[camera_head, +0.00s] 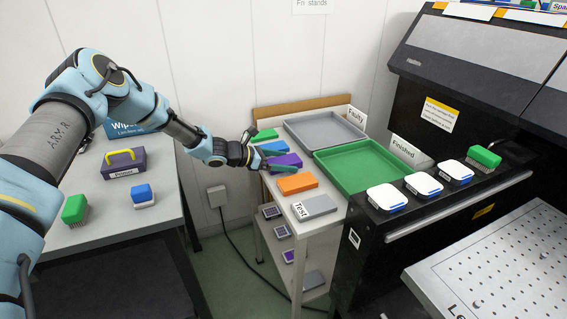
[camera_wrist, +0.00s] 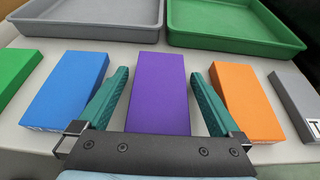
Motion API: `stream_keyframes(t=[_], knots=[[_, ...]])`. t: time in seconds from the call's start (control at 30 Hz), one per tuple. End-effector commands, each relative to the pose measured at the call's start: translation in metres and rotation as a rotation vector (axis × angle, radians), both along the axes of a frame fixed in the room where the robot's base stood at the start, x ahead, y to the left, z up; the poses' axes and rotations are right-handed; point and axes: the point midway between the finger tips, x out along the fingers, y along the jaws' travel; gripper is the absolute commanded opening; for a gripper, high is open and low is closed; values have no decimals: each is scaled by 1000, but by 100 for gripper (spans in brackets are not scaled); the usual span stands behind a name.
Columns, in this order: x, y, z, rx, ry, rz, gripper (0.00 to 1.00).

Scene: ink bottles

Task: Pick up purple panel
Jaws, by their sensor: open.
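The purple panel (camera_wrist: 159,92) lies flat on a white shelf top in the wrist view, in a row of coloured panels. My gripper (camera_wrist: 162,85) is open, with one green finger on each side of the purple panel, and gaps show between the fingers and its sides. In the head view my gripper (camera_head: 269,154) is over the row and partly covers the purple panel (camera_head: 287,160). Whether the fingertips touch the shelf top cannot be told.
Close beside the fingers lie a blue panel (camera_wrist: 68,88) on the left and an orange panel (camera_wrist: 245,98) on the right. A green panel (camera_head: 265,135) and a grey panel (camera_head: 315,207) end the row. Behind stand a grey tray (camera_head: 322,118) and a green tray (camera_head: 397,157).

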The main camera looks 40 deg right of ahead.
Motion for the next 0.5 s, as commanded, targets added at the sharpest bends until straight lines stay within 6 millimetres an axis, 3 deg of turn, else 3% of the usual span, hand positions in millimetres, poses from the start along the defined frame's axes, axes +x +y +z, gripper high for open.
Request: stream_keyframes(t=[0.07, 0.5], knots=[[0, 0, 0, 0, 0, 0, 97], [0, 0, 0, 0, 0, 0, 47]])
